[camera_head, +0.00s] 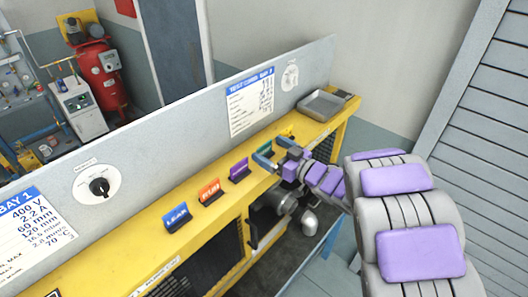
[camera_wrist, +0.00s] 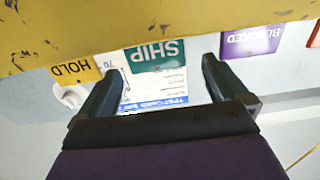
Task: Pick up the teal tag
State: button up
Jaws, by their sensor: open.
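The teal tag (camera_wrist: 157,56), marked SHIP, stands on the yellow bench ledge and appears upside down in the wrist view. My gripper (camera_wrist: 161,68) is open, one finger on each side of the tag in that view, with nothing held. I cannot tell whether the tag lies fully between the fingers in depth. In the head view my gripper (camera_head: 275,153) is over the ledge just right of the purple tag, and it mostly hides the teal tag there.
On the ledge (camera_head: 130,262) stand a blue tag (camera_head: 176,216), an orange tag (camera_head: 210,191) and a purple tag (camera_head: 239,170). A yellow HOLD tag (camera_wrist: 75,70) is on the teal tag's other side. A grey panel (camera_head: 150,150) rises behind. A metal tray (camera_head: 322,105) sits at the far end.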

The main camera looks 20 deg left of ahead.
aim_at(265, 147)
jog(key=p+x, duration=0.1)
jog(key=x, duration=0.4)
jog(key=shift+w+f, duration=0.15)
jog(key=shift+w, duration=0.05)
jog(key=shift+w+a+f, duration=0.1)
jog(key=shift+a, duration=0.3)
jog(key=shift+d, duration=0.6)
jog(key=c, duration=0.6)
jog(key=shift+a, duration=0.15)
jog(key=c, duration=0.5)
jog(key=shift+o, duration=0.2)
jog(key=shift+a, duration=0.2)
